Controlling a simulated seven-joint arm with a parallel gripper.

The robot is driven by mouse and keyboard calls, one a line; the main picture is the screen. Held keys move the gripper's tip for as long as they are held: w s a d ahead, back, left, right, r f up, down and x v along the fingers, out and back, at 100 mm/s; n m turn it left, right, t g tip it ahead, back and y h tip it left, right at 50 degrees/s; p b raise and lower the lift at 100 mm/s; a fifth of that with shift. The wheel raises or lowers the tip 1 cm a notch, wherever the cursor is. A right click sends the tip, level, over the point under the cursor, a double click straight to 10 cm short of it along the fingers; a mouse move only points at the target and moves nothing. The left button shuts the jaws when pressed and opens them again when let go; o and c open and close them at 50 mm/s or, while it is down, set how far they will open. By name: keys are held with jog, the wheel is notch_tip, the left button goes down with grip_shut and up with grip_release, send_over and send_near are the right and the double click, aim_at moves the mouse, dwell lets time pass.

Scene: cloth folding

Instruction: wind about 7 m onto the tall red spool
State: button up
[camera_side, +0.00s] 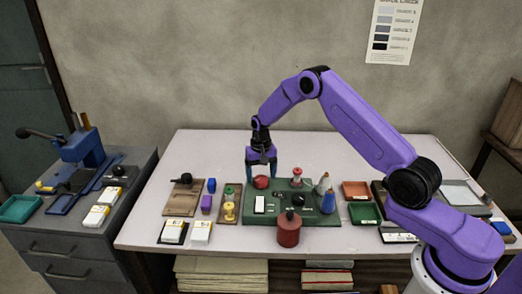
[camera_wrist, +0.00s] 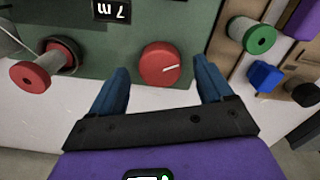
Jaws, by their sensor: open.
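A red spool (camera_side: 297,175) with a pale core stands at the back of the green winding board (camera_side: 312,219). It also shows at the left of the wrist view (camera_wrist: 30,77), by a dark round fitting with a pale strand near it. A round red knob (camera_side: 261,182) with a white pointer mark sits at the board's back left. In the wrist view the knob (camera_wrist: 160,64) lies between and beyond my fingertips. My gripper (camera_side: 262,172) is open and empty above the knob. A black display (camera_wrist: 112,10) reads "7 m", upside down in the wrist view.
A wooden rack with green and yellow spools (camera_side: 229,211) and a blue block (camera_side: 212,185) stand left of the board. Cones (camera_side: 323,183) stand on its right part. A dark red cylinder (camera_side: 288,231) stands at the front. Red and green trays (camera_side: 356,190) lie further right.

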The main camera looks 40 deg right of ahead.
aim_at(261, 179)
notch_tip(261, 179, up, 16)
jog(key=shift+f, duration=0.2)
dwell(1.0)
jog(key=s+a+r+n, duration=0.3)
jog(key=s+a+n, duration=0.1)
jog(key=s+a, duration=0.4)
jog(key=s+a+r+n, duration=0.4)
jog(key=s+a, duration=0.2)
jog(key=s, duration=0.3)
jog(key=s+d+n, duration=0.1)
jog(key=s+n, duration=0.2)
jog(key=s, duration=0.6)
jog(key=s+d+f+n, duration=0.1)
jog(key=s+d+n, duration=0.1)
jog(key=s, duration=0.6)
jog(key=s+d+n, duration=0.2)
jog(key=s+n, duration=0.2)
jog(key=s, duration=0.5)
jog(key=shift+s+f+n, duration=0.15)
jog(key=shift+s+n, duration=0.2)
jog(key=shift+n, duration=0.05)
jog(key=shift+d, duration=0.1)
